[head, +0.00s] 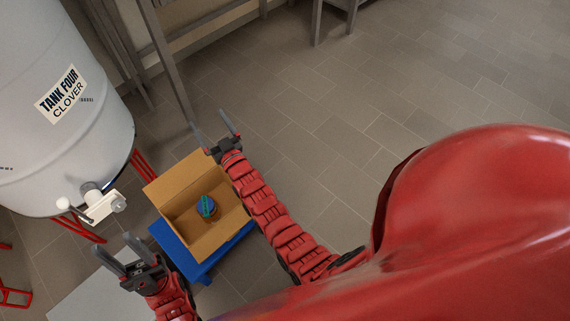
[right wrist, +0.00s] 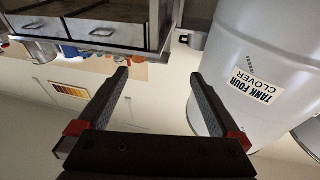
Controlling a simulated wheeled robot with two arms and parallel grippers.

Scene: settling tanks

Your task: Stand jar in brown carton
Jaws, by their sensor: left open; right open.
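The brown carton (head: 163,189) stands open on a blue stand (head: 202,272) in the head view. The jar (head: 206,206), blue with a green top, is inside the carton and seen from above; it looks upright, its base is hard to make out. My left gripper (head: 126,251) is open and empty, to the left of the carton and nearer to me. My right gripper (head: 215,128) is open and empty, beyond the carton's far right corner. In the right wrist view, the right gripper's fingers (right wrist: 158,85) are apart with nothing between them.
A white tank (head: 60,130) labelled "TANK FOUR CLOVER" with a valve (head: 100,205) stands left of the carton on red legs. A pale flat surface (head: 95,295) lies at lower left. A grey frame (head: 165,55) stands behind. The tiled floor (head: 340,110) on the right is clear.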

